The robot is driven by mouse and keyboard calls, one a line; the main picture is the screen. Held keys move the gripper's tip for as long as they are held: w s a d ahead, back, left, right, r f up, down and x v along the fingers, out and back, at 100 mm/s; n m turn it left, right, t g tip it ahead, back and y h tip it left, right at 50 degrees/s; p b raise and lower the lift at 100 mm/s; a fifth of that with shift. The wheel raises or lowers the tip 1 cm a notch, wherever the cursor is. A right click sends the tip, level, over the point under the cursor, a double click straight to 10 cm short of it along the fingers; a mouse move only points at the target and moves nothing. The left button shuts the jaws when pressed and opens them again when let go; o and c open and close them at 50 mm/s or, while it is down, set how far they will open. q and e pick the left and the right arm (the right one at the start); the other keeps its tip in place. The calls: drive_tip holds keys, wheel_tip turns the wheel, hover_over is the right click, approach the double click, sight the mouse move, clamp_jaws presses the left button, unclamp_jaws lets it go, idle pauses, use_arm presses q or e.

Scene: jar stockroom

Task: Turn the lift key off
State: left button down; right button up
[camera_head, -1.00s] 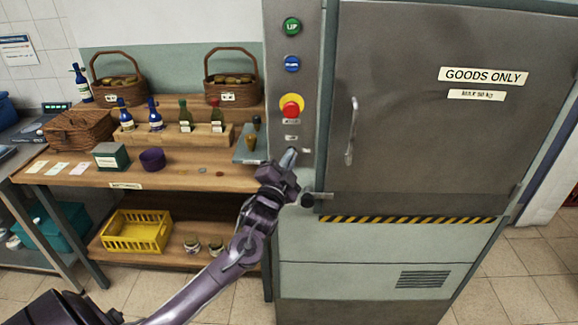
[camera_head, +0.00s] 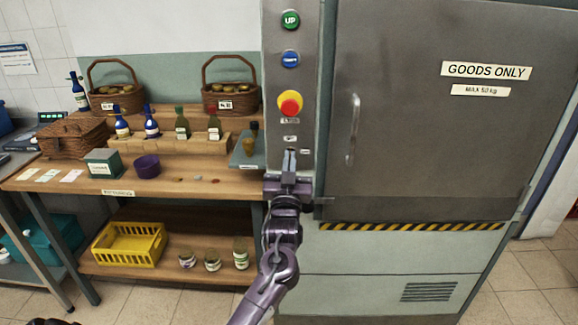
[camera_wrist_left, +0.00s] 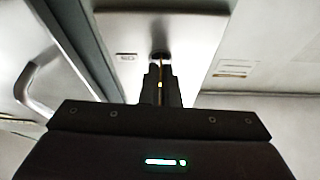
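The lift control panel (camera_head: 307,128) is a grey metal strip left of the lift door. The lift key (camera_wrist_left: 160,66) shows in the left wrist view as a thin brass edge in front of a dark round lock (camera_wrist_left: 159,54). My left gripper (camera_head: 290,158) is at the lower part of the panel. In the left wrist view its two dark fingers (camera_wrist_left: 161,85) are close together, one on each side of the key, and look shut on it. The gripper hides the key in the head view, and its turn angle cannot be read. My right gripper is not in view.
A green UP button (camera_head: 290,20), a blue button (camera_head: 290,59) and a red stop button (camera_head: 290,103) are above the gripper. The closed lift door (camera_head: 430,130) has a handle (camera_head: 353,128). A wooden bench (camera_head: 225,187) with bottles and baskets stands left.

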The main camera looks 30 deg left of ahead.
use_arm(q)
drive_tip(key=shift+f+n+g+y, duration=0.15)
drive_tip(key=shift+n+g+y, duration=0.15)
drive_tip(key=shift+n, duration=0.4)
drive_tip(key=c, duration=1.7)
unclamp_jaws()
drive_tip(key=b+v, duration=0.2)
drive_tip(key=v, duration=0.5)
drive_tip(key=shift+s+d+f, duration=0.1)
drive_tip(key=shift+s+d, duration=0.15)
drive_tip(key=shift+s, duration=0.05)
